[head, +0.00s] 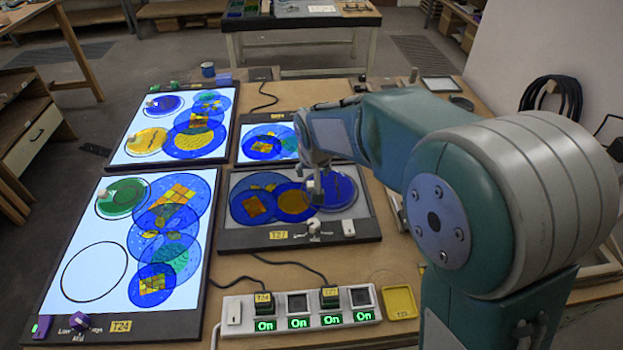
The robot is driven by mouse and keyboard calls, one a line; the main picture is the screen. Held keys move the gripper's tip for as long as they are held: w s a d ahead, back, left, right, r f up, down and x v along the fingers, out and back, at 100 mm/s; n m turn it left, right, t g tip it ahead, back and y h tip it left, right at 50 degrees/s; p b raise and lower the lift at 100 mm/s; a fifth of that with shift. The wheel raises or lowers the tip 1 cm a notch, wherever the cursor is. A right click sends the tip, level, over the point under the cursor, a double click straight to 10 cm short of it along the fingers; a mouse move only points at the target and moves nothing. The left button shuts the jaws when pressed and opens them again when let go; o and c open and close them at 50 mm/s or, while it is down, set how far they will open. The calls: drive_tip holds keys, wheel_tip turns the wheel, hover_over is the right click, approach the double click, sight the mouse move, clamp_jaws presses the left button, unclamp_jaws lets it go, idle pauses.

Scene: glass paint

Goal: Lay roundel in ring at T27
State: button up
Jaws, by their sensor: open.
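The T27 light panel (365,222) lies in the middle of the table, grey and unlit, with its yellow T27 label (279,235) on the front edge. Overlapping blue discs with amber pieces (256,206) cover its left and middle. A dark blue roundel (340,192) lies at its right side. My gripper (317,190) points down over this roundel's left part, open, with its fingertips close to the glass. I cannot tell whether they touch it. A ring under or around the roundel cannot be made out clearly.
The lit T24 panel (60,225) at left holds a green roundel (124,198), overlapping blue discs and an empty black ring (94,272). Two more lit panels lie behind. A power strip (300,308) with several green "On" displays and a yellow tray (400,302) are in front.

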drive_tip(key=shift+v, duration=1.8)
drive_tip(key=shift+s, duration=0.1)
drive_tip(key=s+d+r+m, duration=0.1)
drive_tip(key=s+d+r, duration=0.6)
drive_tip(key=s+d, duration=0.4)
drive_tip(key=s+d+m+t+h, duration=0.1)
drive_tip(key=s+d, duration=0.8)
drive_tip(key=s, duration=0.4)
drive_tip(key=shift+s, duration=0.35)
